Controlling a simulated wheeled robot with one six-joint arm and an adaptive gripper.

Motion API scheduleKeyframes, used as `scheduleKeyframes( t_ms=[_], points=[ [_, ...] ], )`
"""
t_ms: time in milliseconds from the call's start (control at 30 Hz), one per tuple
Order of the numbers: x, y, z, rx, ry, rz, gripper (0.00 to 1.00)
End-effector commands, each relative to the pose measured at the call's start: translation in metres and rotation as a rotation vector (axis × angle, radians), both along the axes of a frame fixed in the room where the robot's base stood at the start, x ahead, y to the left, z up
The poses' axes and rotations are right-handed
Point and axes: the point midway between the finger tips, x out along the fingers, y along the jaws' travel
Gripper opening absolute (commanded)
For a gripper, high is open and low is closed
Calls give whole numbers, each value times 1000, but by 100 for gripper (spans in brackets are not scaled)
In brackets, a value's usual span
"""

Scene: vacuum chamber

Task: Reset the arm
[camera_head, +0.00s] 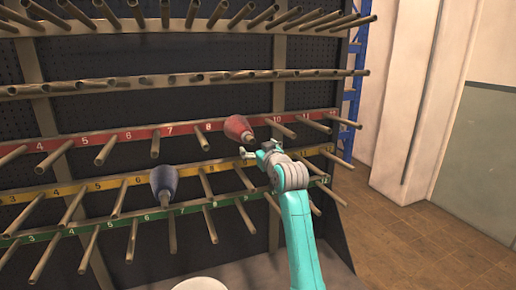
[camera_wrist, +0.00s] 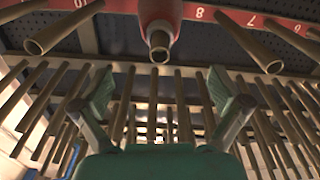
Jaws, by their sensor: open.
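My gripper (camera_head: 260,151) is at the end of my teal arm, in front of the peg rack. It is open and empty. In the wrist view its two green fingers (camera_wrist: 160,95) stand wide apart with only pegs beyond them. A red bulb-shaped piece (camera_head: 236,127) sits on a peg of the red row, just above and left of my gripper in the head view. The red piece also shows at the top centre of the wrist view (camera_wrist: 160,14), apart from the fingers.
A blue bulb-shaped piece (camera_head: 163,183) sits on a yellow-row peg farther left. Rows of metal pegs stick out around my gripper, with numbered red (camera_head: 122,137), yellow (camera_head: 142,178) and green (camera_head: 150,216) strips. Open floor (camera_head: 420,235) lies to the right.

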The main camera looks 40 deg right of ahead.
Motion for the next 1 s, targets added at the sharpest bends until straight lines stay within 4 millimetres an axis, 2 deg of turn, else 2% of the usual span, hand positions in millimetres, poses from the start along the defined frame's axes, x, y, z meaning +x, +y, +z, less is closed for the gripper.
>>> scheduleKeyframes(
  t_ms=[333,467,567,667,800,1000],
  points=[
    [0,0,-1,0,0,0,99],
    [-3,6,-19,7,7,3,99],
    [-9,19,-52,19,15,9,99],
    [-22,37,-94,34,24,16,99],
    [-46,65,-151,53,34,27,99],
    [-90,103,-222,77,51,43,99]
  ],
)
